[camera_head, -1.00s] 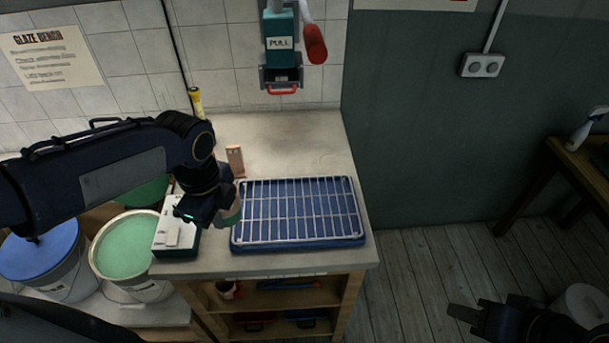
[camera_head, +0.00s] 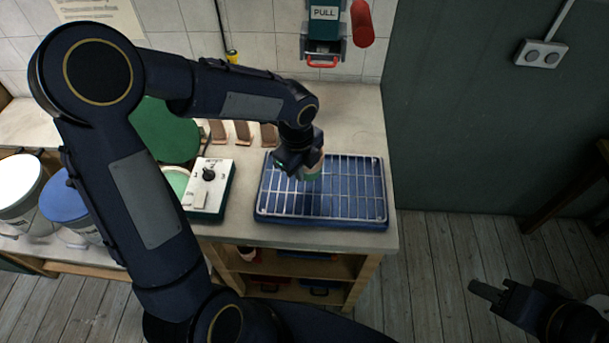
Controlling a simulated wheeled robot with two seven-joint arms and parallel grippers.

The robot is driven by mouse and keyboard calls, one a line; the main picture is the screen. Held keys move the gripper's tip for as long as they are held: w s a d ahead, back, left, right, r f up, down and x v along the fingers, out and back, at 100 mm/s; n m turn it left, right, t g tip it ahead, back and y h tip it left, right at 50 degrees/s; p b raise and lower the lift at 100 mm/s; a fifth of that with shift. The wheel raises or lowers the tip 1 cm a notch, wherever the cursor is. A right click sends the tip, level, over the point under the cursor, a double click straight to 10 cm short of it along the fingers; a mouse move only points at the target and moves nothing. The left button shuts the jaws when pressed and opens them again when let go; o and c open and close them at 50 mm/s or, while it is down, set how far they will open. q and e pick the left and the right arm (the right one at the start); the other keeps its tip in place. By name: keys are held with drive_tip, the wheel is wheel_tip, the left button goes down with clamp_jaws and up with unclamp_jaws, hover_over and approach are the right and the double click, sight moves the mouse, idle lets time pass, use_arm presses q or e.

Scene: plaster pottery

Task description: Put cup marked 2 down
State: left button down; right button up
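My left gripper (camera_head: 302,168) is over the left back part of the wire rack (camera_head: 345,203), which sits in a blue tray on the counter. It is shut on a small cup (camera_head: 314,172), pale brown above and green below. The gripper hides part of the cup, and no number shows on it. The cup looks upright; I cannot tell whether it touches the rack. The rest of the rack is empty. My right gripper (camera_head: 488,292) is at the lower right, over the floor and away from the counter; its opening is unclear.
A control box (camera_head: 209,187) with a black knob stands left of the rack. Several brown test tiles (camera_head: 243,131) stand behind it. A teal dispenser marked PULL (camera_head: 324,28) hangs on the back wall. Buckets, one with a blue lid (camera_head: 62,199), stand at the left.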

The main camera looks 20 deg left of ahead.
use_arm(q)
drive_tip(key=shift+w+d+f, duration=0.15)
drive_tip(key=shift+w+f, duration=0.05)
drive_tip(key=shift+f, duration=0.05)
drive_tip(key=shift+w+d+f, duration=0.1)
drive_tip(key=shift+w+f, duration=0.05)
drive_tip(key=shift+f, duration=1.7)
drive_tip(key=shift+f, duration=0.15)
drive_tip(key=c, duration=1.6)
unclamp_jaws()
